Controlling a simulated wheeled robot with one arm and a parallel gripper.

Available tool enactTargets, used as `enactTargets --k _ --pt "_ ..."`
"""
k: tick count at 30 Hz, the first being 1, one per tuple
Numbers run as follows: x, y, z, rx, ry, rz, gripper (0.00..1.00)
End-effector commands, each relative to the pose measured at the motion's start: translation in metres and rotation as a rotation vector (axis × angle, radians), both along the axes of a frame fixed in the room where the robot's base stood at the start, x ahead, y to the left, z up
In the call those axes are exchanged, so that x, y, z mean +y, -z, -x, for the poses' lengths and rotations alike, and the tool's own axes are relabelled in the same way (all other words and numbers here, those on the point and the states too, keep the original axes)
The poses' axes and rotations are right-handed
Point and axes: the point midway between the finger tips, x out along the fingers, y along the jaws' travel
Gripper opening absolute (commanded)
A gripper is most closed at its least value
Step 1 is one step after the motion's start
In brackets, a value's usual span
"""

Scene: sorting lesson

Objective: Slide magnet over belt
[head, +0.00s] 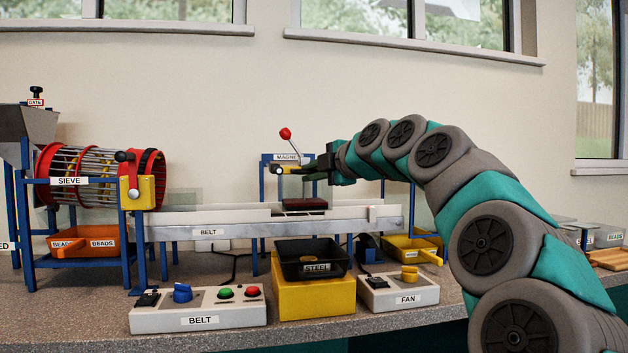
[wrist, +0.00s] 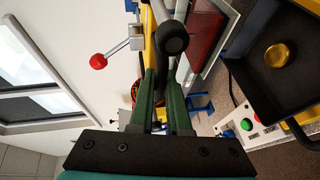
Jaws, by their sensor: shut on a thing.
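The magnet (head: 305,204), a dark red block, hangs below the blue frame labelled MAGNET (head: 287,157) and appears over the white belt (head: 260,232). Its gap to the belt is hard to tell. It also shows at the top of the wrist view (wrist: 207,22). My gripper (head: 319,170) is at the magnet's frame, above and slightly right of the block. In the wrist view its green fingers (wrist: 166,78) are shut on the black-knobbed handle (wrist: 173,38). A lever with a red ball (head: 285,133) stands up beside it. The fingers partly hide the grip.
A black tray labelled STEEL (head: 315,268) stands on a yellow block (head: 314,294) before the belt; the wrist view shows a gold disc (wrist: 277,55) in it. Control boxes BELT (head: 198,309) and FAN (head: 398,292) flank it. The sieve (head: 90,175) stands left.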

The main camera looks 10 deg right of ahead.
Motion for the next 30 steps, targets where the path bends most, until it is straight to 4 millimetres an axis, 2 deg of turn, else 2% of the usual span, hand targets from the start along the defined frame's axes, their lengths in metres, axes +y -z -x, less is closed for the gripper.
enactTargets --k 3,9,21,22,30 --pt "-0.001 -0.001 -0.014 -0.004 0.002 -0.001 0.00" --pt "0.001 0.000 -0.029 -0.001 0.001 0.001 0.00" --pt "0.000 -0.001 -0.031 -0.004 0.002 0.001 0.00" --pt "0.000 -0.001 -0.031 -0.003 0.002 0.001 0.16" --pt "0.000 0.000 -0.031 -0.002 0.001 0.002 0.45"
